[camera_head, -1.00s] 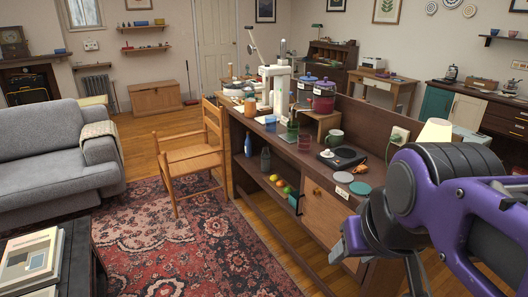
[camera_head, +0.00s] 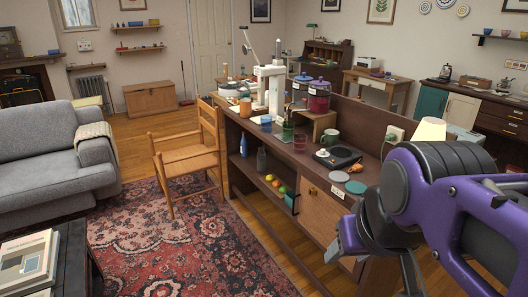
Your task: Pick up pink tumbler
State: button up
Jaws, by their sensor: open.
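The pink tumbler (camera_head: 300,143) is a small see-through reddish glass. It stands upright on top of the dark wooden desk (camera_head: 262,137), just right of a green glass (camera_head: 288,131) and left of a black turntable-like device. My gripper (camera_head: 335,249) is at the lower right, on the end of my purple and grey arm. It is on the near side of the desk, well apart from the tumbler. Its jaws are open, though partly hidden by my wrist, and I see nothing in them.
A blue glass (camera_head: 266,123), a green mug (camera_head: 330,137), the black device (camera_head: 338,158) and two round coasters (camera_head: 356,187) share the desktop. A white microscope-like stand (camera_head: 272,88) rises behind. A wooden chair (camera_head: 188,158) stands left. The patterned rug (camera_head: 190,245) is open floor.

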aim_at(299, 140)
jog(key=i+j+z, duration=0.15)
jog(key=i+j, duration=0.15)
jog(key=i, duration=0.15)
jog(key=i+j+z, duration=0.15)
jog(key=i+j, duration=0.2)
jog(key=i+j+z, duration=0.15)
jog(key=i+j, duration=0.3)
jog(key=i+j+z, duration=0.1)
jog(key=i+j, duration=0.25)
jog(key=i+j+z, duration=0.15)
jog(key=i+j, duration=0.2)
jog(key=j, duration=0.25)
jog(key=i+j+z, duration=0.15)
jog(key=i+j, duration=0.2)
jog(key=j, duration=0.15)
jog(key=k+u, duration=0.1)
jog(key=i+j+z, duration=0.2)
jog(key=i+j, duration=0.1)
jog(key=j, duration=0.05)
